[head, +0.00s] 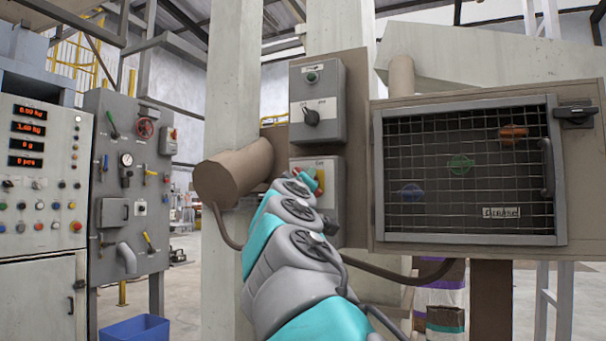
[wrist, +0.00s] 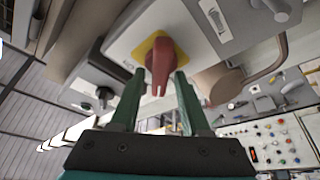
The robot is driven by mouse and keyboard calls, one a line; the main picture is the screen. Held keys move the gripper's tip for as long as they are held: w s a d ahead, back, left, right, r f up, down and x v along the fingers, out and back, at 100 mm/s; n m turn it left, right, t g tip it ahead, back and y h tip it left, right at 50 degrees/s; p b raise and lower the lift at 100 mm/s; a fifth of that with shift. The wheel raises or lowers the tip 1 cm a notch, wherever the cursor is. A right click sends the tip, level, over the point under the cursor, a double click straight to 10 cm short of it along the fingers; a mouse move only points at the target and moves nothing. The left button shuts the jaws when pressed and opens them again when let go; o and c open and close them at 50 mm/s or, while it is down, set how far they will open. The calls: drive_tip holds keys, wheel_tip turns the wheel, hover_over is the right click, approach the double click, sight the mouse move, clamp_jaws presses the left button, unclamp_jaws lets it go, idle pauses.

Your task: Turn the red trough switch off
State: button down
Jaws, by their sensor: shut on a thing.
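The red trough switch (wrist: 160,60) shows in the wrist view as a red rotary handle on a yellow plate, on a light panel (wrist: 205,50). Both green fingers of my gripper (wrist: 157,77) reach to the handle, one on each side, and are shut on it. In the head view my gripper (head: 313,180) is at the lower grey switch box (head: 333,190) on the brown post. My arm and gripper hide most of the switch there, so its angle to the plate's markings cannot be read.
A grey box with a black rotary knob (head: 311,116) sits just above. A mesh-fronted cabinet (head: 470,165) is close on the right. A brown cylinder (head: 233,172) juts out on the left. Control panels (head: 45,180) stand farther left, with a blue bin (head: 135,328) below.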

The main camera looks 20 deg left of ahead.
drive_tip(key=shift+f+n+g+y+p, duration=0.15)
drive_tip(key=shift+n+g+p, duration=0.45)
drive_tip(key=shift+n+p, duration=1.55)
drive_tip(key=shift+r+n+g+y+p, duration=0.2)
drive_tip(key=shift+n+g+p, duration=0.7)
drive_tip(key=shift+p, duration=2.2)
drive_tip(key=shift+f+n+g+y+p, duration=0.15)
drive_tip(key=shift+n+g+y+p, duration=0.15)
drive_tip(key=shift+n+p, duration=2)
drive_tip(key=shift+w+p, duration=0.1)
drive_tip(key=shift+p, duration=0.25)
drive_tip(key=c, duration=0.7)
unclamp_jaws()
drive_tip(key=shift+d, duration=0.1)
